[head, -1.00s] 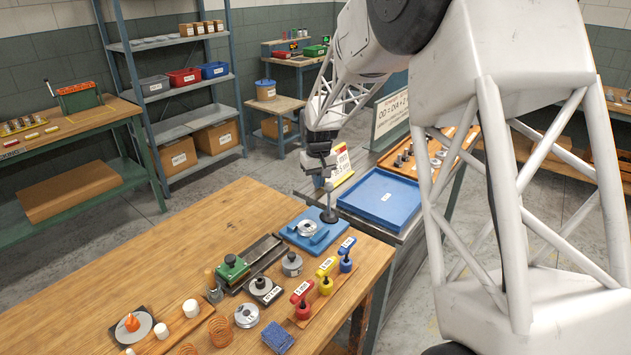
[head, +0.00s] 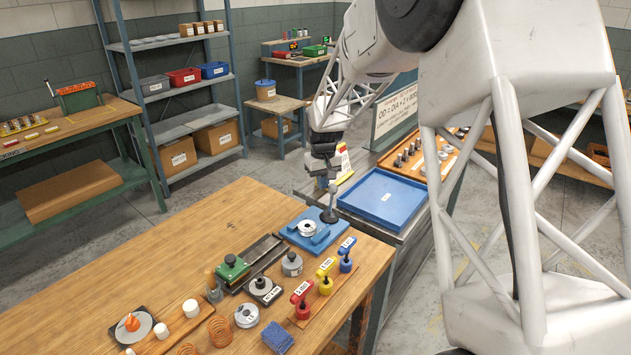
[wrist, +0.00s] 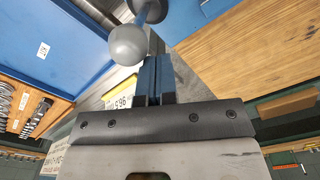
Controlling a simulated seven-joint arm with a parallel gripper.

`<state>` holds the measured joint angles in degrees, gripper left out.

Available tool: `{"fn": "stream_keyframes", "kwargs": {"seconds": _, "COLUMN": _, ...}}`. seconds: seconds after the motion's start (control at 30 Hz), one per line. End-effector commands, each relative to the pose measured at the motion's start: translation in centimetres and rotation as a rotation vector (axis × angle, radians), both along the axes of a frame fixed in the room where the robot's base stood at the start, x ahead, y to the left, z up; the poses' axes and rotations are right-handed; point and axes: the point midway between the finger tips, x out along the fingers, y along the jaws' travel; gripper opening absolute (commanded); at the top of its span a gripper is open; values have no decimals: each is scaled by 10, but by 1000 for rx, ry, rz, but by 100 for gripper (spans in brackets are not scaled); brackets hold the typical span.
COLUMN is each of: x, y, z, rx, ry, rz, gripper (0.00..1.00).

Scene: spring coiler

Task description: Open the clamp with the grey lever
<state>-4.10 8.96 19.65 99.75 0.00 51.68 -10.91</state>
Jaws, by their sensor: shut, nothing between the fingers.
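The blue clamp (head: 325,238) sits at the far right corner of the wooden bench, with a pale round part (head: 307,228) on it. Its grey lever (head: 331,202) stands roughly upright at the clamp's back right, topped by a ball knob. In the wrist view the grey knob (wrist: 128,45) is large, just left of my fingertips. My gripper (head: 322,183) is beside and slightly above the lever's top. Its dark blue fingers (wrist: 154,78) are together and empty. I cannot tell whether they touch the knob.
A blue tray (head: 382,220) lies on the grey side table right of the clamp. Red, yellow and blue labelled tools (head: 326,285) stand in a row in front of the clamp. A green-topped fixture (head: 232,268) is to the left. The bench's left part (head: 130,270) is bare.

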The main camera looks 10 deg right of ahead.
Motion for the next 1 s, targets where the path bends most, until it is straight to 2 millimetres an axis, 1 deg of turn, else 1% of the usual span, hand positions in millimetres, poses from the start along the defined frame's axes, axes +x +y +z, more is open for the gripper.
{"fn": "stream_keyframes", "kwargs": {"seconds": 0.5, "x": -11, "y": -11, "z": 0, "rx": 0, "ry": -1, "rz": -1, "gripper": 0}}
{"fn": "stream_keyframes", "kwargs": {"seconds": 1.0, "x": -13, "y": -13, "z": -1, "rx": 0, "ry": 0, "rz": -1, "gripper": 0}}
